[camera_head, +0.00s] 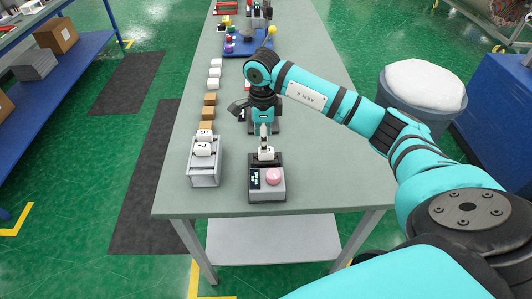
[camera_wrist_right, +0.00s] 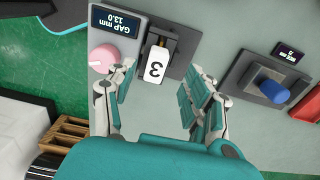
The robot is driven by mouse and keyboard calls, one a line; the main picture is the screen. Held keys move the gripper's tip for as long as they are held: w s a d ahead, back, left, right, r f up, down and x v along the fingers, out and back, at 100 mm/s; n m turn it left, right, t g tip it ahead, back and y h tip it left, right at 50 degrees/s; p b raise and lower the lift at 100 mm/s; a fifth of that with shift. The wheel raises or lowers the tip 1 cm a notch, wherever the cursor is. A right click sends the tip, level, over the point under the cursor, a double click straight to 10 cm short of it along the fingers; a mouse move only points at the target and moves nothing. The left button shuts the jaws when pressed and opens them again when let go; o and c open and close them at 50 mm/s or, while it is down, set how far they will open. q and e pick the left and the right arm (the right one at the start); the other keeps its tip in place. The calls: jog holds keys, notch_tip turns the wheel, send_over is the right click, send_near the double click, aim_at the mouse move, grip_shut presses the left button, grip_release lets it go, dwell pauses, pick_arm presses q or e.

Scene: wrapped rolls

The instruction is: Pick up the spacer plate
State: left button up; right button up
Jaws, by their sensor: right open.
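A white spacer plate marked 3 (camera_wrist_right: 156,67) sits in the slot of a grey gap station (camera_wrist_right: 130,22), whose display reads GAP mm 13.0. The station also shows at the table's front in the head view (camera_head: 267,192), with the plate's top (camera_head: 266,154) at its back. White plates marked 5 and 7 (camera_head: 203,147) stand in a grey rack (camera_head: 206,176) to its left. My right gripper (camera_head: 263,130) is open and empty above the station. In the right wrist view its fingers (camera_wrist_right: 160,72) are apart, one on each side of plate 3. My left gripper is out of view.
A pink knob (camera_head: 273,176) is on the station. Tan blocks (camera_head: 208,112) and white rolls (camera_head: 214,75) line the table's left side. A device with a blue knob (camera_wrist_right: 272,88) stands nearby. The table's (camera_head: 325,180) right front is clear.

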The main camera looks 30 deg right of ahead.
aim_at(266, 160)
jog(key=shift+s+f+p, duration=0.15)
jog(key=shift+f+p, duration=0.15)
jog(key=shift+f, duration=0.05)
jog(key=f, duration=0.1)
jog(key=f+p, duration=0.2)
jog(key=shift+s+d+f, duration=0.2)
jog(key=shift+s+f, duration=0.1)
jog(key=shift+f, duration=0.45)
jog(key=shift+w, duration=0.1)
grip_shut()
